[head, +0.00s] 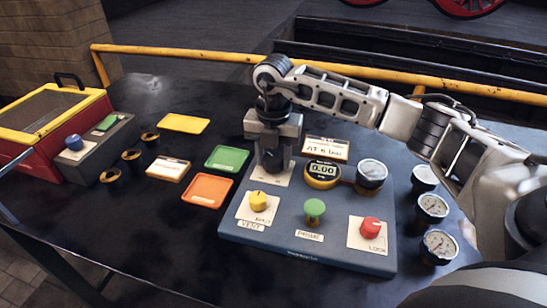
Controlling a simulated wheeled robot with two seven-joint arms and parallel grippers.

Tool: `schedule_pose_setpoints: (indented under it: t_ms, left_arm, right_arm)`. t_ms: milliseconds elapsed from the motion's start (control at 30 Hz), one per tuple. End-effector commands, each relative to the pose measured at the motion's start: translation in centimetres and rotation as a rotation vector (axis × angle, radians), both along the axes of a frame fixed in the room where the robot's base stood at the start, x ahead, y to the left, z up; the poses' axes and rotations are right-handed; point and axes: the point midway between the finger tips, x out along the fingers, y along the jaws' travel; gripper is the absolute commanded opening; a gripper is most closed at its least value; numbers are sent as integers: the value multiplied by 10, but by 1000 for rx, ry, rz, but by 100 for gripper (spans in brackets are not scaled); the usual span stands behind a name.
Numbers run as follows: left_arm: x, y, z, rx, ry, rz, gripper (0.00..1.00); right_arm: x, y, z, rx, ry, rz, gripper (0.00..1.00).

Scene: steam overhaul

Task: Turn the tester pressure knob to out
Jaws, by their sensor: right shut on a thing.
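The tester (300,258) is a blue-grey box on the dark table, with a round display (322,172) reading 0.00 and a gauge (371,173) beside it. My right gripper (272,168) points straight down at its back left corner. It is shut on the tester pressure knob, which the fingers hide. Part of a pale dial plate (284,172) shows beside the fingers; the knob's setting cannot be read. Along the front are a yellow knob (258,201), a green button (315,208) and a red knob (370,228). My left gripper is not in view.
Several loose gauges (433,208) stand right of the tester. Left of it lie a green tray (227,158), an orange tray (207,190) and a yellow tray (183,124). A red and yellow box (45,125) stands far left. A yellow rail (180,53) runs behind.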

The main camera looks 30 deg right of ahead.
Motion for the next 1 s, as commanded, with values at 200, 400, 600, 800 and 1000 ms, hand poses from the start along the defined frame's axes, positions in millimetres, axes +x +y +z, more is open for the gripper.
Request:
schedule_pose_setpoints:
  t_ms: [200, 400, 600, 800, 1000]
  left_arm:
    - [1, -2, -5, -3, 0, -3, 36]
    - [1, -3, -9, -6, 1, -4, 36]
    - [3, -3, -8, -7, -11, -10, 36]
    - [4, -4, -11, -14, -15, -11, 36]
    - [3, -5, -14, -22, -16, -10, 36]
  right_arm:
    - [0, 0, 0, -1, -2, 208, 20]
    - [1, 0, 0, 1, -2, 398, 20]
    - [1, 0, 0, 1, -4, 587, 20]
    - [1, 0, 0, 0, -3, 776, 20]
    - [1, 0, 0, 0, -4, 965, 20]
